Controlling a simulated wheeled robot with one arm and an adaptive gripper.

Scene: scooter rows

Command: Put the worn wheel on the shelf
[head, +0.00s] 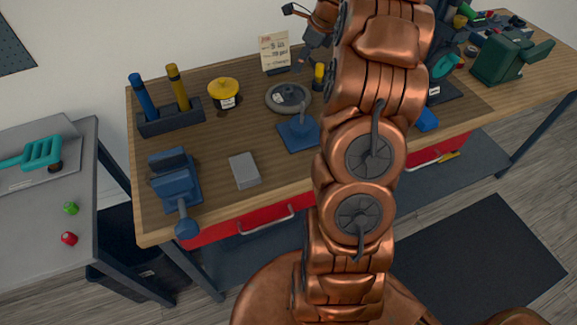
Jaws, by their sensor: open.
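A grey wheel with a dark tyre (288,97) lies flat on the wooden workbench, behind a blue-based stand with an upright post (299,135). I cannot tell from here how worn it is. My gripper (300,32) shows small and dark at the top, in front of the wall and the note card. Its fingers are apart, with nothing seen between them, and it is above and apart from the wheel. A dark lower shelf (262,252) shows under the bench. My copper arm hides the middle of the bench.
On the workbench (225,145) are a blue vise (174,180), a grey block (244,170), a yellow-topped pot (224,93), a holder with two handles (171,117) and a note card (275,51). A grey side table (40,225) stands left. A dark mat (480,260) lies on the floor.

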